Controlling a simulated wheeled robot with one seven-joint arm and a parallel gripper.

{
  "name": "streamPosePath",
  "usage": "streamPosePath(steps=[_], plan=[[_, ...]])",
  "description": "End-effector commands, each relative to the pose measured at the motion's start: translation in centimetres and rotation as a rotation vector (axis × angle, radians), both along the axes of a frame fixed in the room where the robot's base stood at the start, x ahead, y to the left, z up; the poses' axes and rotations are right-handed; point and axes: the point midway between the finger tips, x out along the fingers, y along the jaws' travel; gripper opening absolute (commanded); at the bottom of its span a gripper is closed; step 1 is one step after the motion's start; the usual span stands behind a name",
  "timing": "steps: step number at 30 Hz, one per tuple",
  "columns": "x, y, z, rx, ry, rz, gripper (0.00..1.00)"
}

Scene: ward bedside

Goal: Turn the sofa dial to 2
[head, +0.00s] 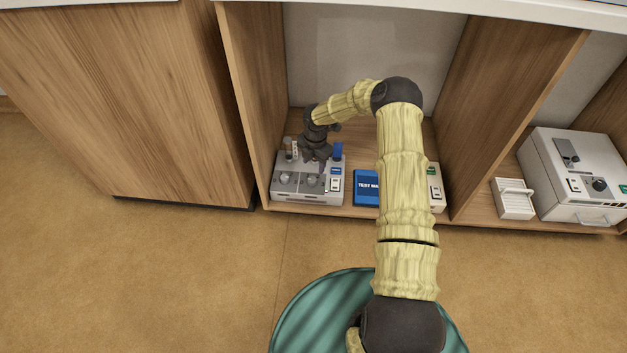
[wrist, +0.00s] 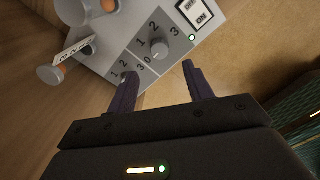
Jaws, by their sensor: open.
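A grey-white device (head: 308,198) with two round knobs stands on the low shelf. In the wrist view, one knob (wrist: 159,49) is in clear view, ringed by digits including 1, 2 and 3. The other knob (wrist: 129,77) is partly hidden by my left finger. I cannot read a label that says which is the sofa dial, and neither pointer setting is clear. My gripper (wrist: 173,80) is open and empty, its fingertips just short of the clear knob and apart from it. In the head view, my gripper (head: 318,163) hangs over the device's right knob (head: 313,180).
An ON switch (wrist: 200,12) with a green light sits beside the knobs. Wooden side panels (head: 250,90) bound the shelf.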

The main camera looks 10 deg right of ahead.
Motion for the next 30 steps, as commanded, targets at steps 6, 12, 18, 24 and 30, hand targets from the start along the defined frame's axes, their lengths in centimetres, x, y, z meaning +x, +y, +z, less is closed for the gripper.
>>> streamPosePath(steps=[6,12,18,24,30], plan=[[0.1,0.2,-4.5,0.002,0.001,0.000,0.51],[0.2,0.2,-7.6,0.002,0.001,-0.001,0.51],[0.3,0.3,-8.6,0.001,-0.001,0.000,0.51],[0.3,0.2,-8.5,0.001,-0.001,-0.001,0.51],[0.3,0.0,-8.5,0.000,0.000,-0.004,0.22]])
